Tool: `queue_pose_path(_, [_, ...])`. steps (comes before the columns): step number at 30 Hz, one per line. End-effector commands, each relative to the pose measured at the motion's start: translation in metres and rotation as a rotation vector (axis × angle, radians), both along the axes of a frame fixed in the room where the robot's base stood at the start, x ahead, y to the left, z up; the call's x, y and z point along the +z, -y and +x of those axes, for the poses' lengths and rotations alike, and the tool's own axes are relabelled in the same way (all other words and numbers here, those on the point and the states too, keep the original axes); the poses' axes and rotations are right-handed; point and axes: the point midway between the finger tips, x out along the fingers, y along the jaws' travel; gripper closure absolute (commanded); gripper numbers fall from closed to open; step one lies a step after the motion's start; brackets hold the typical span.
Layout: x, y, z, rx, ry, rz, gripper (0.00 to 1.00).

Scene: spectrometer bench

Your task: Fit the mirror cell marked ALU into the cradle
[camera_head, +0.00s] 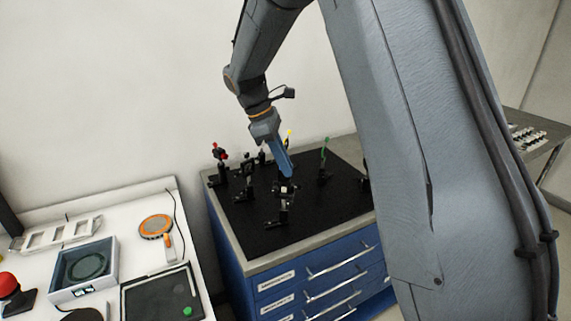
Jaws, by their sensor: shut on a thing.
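My gripper (288,174) points down over the black breadboard top (335,202) of the blue cabinet. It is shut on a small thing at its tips. That thing is too small and too covered to identify, and no ALU marking is legible. A small dark mount with a pale part (287,188) is right below the tips; I cannot tell whether they touch. Another small dark mount with a pale part (283,212) stands nearer the front. I cannot tell which mount is the cradle.
A red-topped mount (219,153) stands at the back left, a green-topped post (324,152) to the right. Several dark mounts stand close around my gripper. The breadboard's front is clear. A white bench (105,250) at left holds an orange round tool (156,227) and trays.

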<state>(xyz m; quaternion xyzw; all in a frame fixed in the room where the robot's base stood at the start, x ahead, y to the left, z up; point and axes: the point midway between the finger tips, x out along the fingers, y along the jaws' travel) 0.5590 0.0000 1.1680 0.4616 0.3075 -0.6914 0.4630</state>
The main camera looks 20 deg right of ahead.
Motion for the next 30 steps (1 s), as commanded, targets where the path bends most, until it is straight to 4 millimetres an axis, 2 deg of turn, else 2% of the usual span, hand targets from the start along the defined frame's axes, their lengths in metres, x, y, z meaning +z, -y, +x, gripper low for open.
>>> queue_pose_path(14, [-0.001,0.0,0.0,0.0,-0.005,0.002,1.0])
queue_pose_path(30, [-0.015,0.0,0.0,0.0,-0.005,0.001,1.0])
